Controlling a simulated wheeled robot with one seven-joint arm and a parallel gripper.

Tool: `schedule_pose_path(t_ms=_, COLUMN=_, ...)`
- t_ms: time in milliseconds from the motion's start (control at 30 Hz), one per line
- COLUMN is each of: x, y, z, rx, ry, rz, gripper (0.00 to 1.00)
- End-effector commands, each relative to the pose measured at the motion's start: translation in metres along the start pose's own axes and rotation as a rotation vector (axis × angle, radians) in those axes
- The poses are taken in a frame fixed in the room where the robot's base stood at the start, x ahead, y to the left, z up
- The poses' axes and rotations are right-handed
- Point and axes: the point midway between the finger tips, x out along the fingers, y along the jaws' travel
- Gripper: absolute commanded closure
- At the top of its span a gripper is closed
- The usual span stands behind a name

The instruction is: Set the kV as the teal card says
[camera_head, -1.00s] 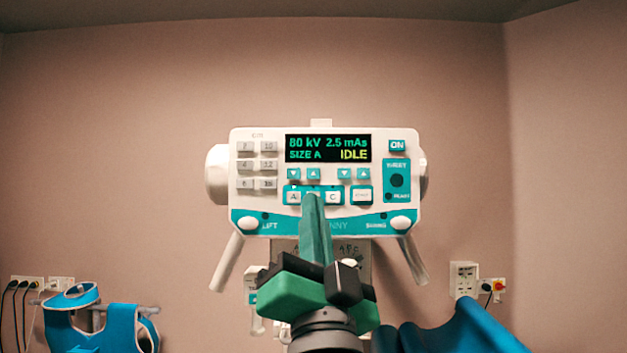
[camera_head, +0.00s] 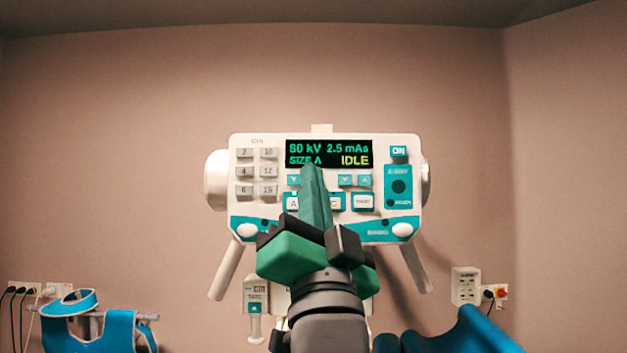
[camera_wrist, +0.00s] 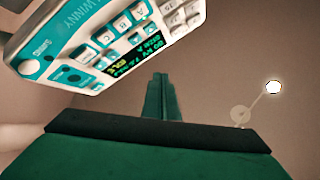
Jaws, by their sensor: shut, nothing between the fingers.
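The white and teal X-ray control panel (camera_head: 328,218) hangs on the wall ahead. Its display (camera_head: 330,148) reads 80 kV, 2.5 mAs, SIZE A, IDLE. Below it, the left down-arrow key (camera_head: 293,180) shows; my fingers hide its up-arrow partner. The right arrow pair (camera_head: 354,180) is clear. My gripper (camera_head: 313,168) is shut and empty, its tip overlapping the display's lower edge. In the wrist view the shut fingertips (camera_wrist: 160,78) appear apart from the panel's face, beside the display (camera_wrist: 125,62); contact cannot be confirmed. I cannot make out a teal card.
Size keys A (camera_head: 293,202) and C (camera_head: 336,202) flank my fingers; B is hidden. A teal X-ray key area (camera_head: 398,187) and ON key (camera_head: 398,151) are at right. A small white box (camera_head: 256,292) hangs below. A blue apron (camera_head: 104,328) hangs lower left.

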Motion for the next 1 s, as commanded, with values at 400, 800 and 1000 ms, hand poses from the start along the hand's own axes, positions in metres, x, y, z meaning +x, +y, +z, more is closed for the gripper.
schedule_pose_path(t_ms=400, x=0.035, y=0.029, z=0.024, rx=-0.005, ry=0.000, rz=0.005, gripper=1.00)
schedule_pose_path(t_ms=800, x=0.044, y=0.034, z=0.031, rx=-0.003, ry=0.001, rz=0.003, gripper=1.00)
schedule_pose_path(t_ms=1000, x=0.044, y=0.035, z=0.030, rx=-0.004, ry=0.001, rz=0.004, gripper=1.00)
